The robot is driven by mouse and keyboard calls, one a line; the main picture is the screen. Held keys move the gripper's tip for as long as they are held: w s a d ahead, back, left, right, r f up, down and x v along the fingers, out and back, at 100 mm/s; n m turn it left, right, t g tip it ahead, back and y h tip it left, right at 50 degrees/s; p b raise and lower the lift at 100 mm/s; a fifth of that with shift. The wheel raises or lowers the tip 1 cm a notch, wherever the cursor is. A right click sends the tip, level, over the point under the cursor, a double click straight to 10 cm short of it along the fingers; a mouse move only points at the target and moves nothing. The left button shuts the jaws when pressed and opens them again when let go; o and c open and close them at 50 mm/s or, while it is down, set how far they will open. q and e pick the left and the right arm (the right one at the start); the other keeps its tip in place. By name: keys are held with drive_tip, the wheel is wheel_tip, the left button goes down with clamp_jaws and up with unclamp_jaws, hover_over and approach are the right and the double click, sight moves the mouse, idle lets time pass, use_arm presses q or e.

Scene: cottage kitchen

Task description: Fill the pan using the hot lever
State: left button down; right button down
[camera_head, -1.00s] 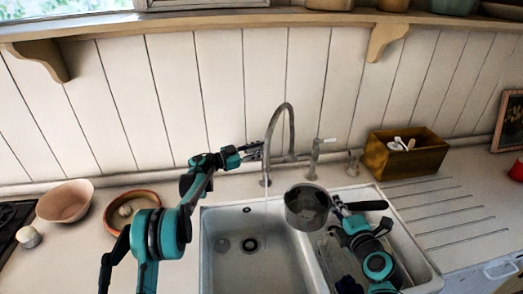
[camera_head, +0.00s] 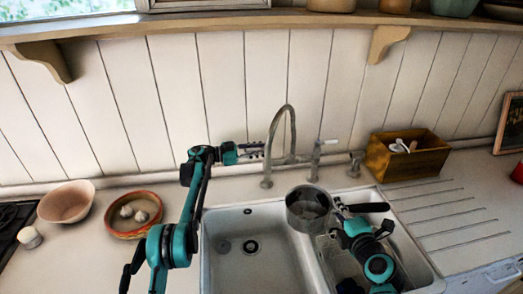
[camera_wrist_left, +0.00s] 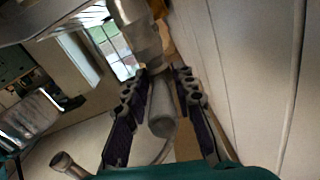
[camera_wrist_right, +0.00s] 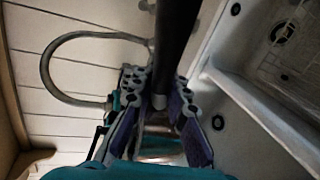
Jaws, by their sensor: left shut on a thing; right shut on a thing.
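The grey metal pan (camera_head: 308,207) with a black handle (camera_head: 367,207) is held above the sink divider, to the right of the curved tap spout (camera_head: 291,125). My right gripper (camera_head: 341,208) is shut on the handle, which also crosses the right wrist view (camera_wrist_right: 176,40). My left gripper (camera_head: 262,150) is at the tap's left side. The left wrist view shows a rounded lever (camera_wrist_left: 162,108) between its fingers. The tap's other lever (camera_head: 328,142) stands free on the right. I cannot tell whether the pan holds water.
The left sink basin (camera_head: 235,270) is empty. A pink bowl (camera_head: 66,202) and a terracotta dish (camera_head: 133,222) with white bulbs stand left. A wooden box (camera_head: 420,160) stands right of the tap. A shelf (camera_head: 230,20) runs above.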

use_arm(q)
drive_tip(key=c, duration=1.5)
unclamp_jaws()
drive_tip(key=shift+w+a+r, duration=0.25)
drive_tip(key=shift+o, duration=0.2)
drive_tip(key=shift+f, duration=0.15)
use_arm(e)
drive_tip(key=shift+w, duration=0.1)
use_arm(q)
drive_tip(key=shift+d+f, duration=0.1)
drive_tip(key=v, duration=1.2)
